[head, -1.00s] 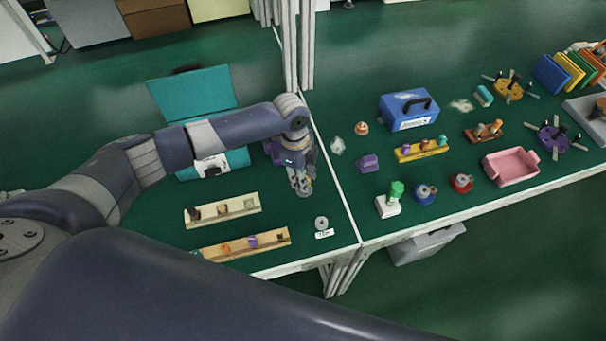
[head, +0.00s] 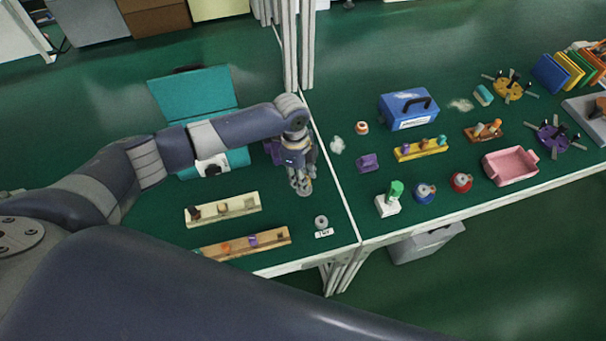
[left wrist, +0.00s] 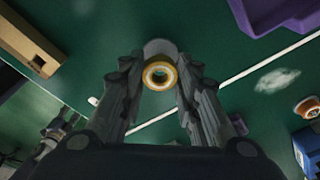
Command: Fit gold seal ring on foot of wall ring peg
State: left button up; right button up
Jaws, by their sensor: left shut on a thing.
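My left gripper (head: 303,189) is shut on the gold seal ring (left wrist: 159,86) and holds it between its fingertips, above the left green bench. The ring's hole faces the wrist camera. A pale grey rounded shape (left wrist: 159,47) shows just beyond the ring; I cannot tell whether it is a peg or part of the fingers. The head view barely resolves the ring. A grey ring-shaped piece (head: 321,222) lies nearer the front edge, beside a white label card (head: 324,233). I cannot make out the wall ring peg for certain.
Two wooden racks (head: 251,211) with small pieces stand left of the gripper. A teal case (head: 195,95) is open behind. A purple tray (head: 273,149) is close behind the gripper. The right bench holds a blue box (head: 408,108), a purple block (head: 368,162) and a pink tray (head: 511,166).

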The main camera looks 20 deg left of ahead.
dwell(0.3)
pick_arm(q)
jog(key=shift+f+b, duration=0.75)
jog(key=shift+f, duration=0.9)
jog(key=o, duration=1)
jog(key=shift+o, duration=0.2)
jog(key=shift+r, duration=0.1)
notch_tip(320, 180, up, 12)
jog(key=a, duration=0.1)
jog(key=shift+a, duration=0.2)
